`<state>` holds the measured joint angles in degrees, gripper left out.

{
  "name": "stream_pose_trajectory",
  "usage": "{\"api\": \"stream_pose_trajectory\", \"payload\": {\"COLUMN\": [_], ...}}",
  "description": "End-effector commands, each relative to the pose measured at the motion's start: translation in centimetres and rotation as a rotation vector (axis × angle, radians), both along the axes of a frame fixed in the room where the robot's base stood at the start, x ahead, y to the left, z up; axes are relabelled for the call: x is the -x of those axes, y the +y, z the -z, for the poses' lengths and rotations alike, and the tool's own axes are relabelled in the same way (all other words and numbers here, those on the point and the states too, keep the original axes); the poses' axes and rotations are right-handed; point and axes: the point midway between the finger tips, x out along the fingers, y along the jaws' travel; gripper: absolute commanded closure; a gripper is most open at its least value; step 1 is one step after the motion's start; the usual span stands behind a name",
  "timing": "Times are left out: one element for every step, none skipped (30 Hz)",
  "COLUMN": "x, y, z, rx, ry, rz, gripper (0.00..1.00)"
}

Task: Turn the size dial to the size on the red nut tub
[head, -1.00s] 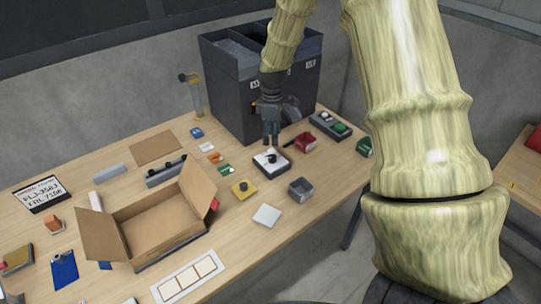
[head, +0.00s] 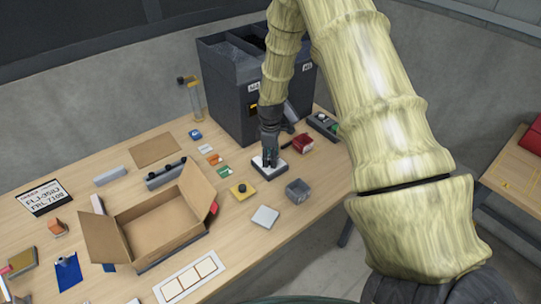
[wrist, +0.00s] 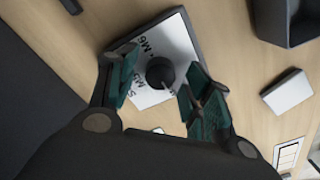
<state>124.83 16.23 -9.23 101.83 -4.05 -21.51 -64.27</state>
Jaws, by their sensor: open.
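The size dial is a pale plate with a black knob (wrist: 160,73), lying on the table; its plate (head: 258,172) shows in the head view below the fingers. Black size marks, M6 among them, are printed on the plate in the wrist view; the pointer's setting is unclear. My gripper (head: 269,163) points down over the dial. In the wrist view its open teal fingers (wrist: 160,76) stand on either side of the knob, with gaps visible; contact cannot be told. The red nut tub (head: 303,143) sits right of the dial; its label is unreadable.
A dark feeder cabinet (head: 225,105) stands behind the dial. A button box (head: 323,125) is at the back right. An open cardboard box (head: 165,220) is further left.

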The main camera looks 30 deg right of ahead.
Motion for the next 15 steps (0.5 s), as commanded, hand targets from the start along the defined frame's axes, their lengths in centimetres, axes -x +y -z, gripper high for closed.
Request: {"api": "stream_pose_trajectory", "payload": {"x": [-0.02, -0.03, -0.03, -0.03, -0.04, -0.04, -0.04, -0.04, -0.03, -0.03, -0.03, -0.02, -0.02, -0.02, -0.02], "y": [-0.01, -0.01, -0.01, -0.01, -0.02, -0.02, -0.02, -0.02, -0.01, -0.01, -0.01, -0.02, -0.02, -0.02, -0.02], "z": [0.09, 0.14, 0.18, 0.21, 0.22, 0.23, 0.23, 0.23, 0.23, 0.23, 0.23, 0.23, 0.22, 0.22, 0.22], "rx": [0.0, 0.001, 0.001, 0.001, 0.0, 0.0, 0.0, 0.0, 0.001, 0.001, 0.001, 0.001, 0.001, 0.001, 0.001], "ry": [0.0, -0.001, -0.001, -0.001, -0.001, -0.001, -0.001, -0.001, -0.001, -0.001, -0.001, -0.001, -0.001, -0.001, -0.001], "rz": [0.0, 0.0, 0.0, 0.0, 0.0, 0.0, 0.0, 0.0, 0.0, 0.0, 0.0, 0.0, 0.0, 0.0, 0.0], "gripper": [0.5, 0.5, 0.5, 0.5, 0.5, 0.5, 0.5, 0.5, 0.5, 0.5, 0.53, 0.61, 0.66, 0.72, 0.79]}}
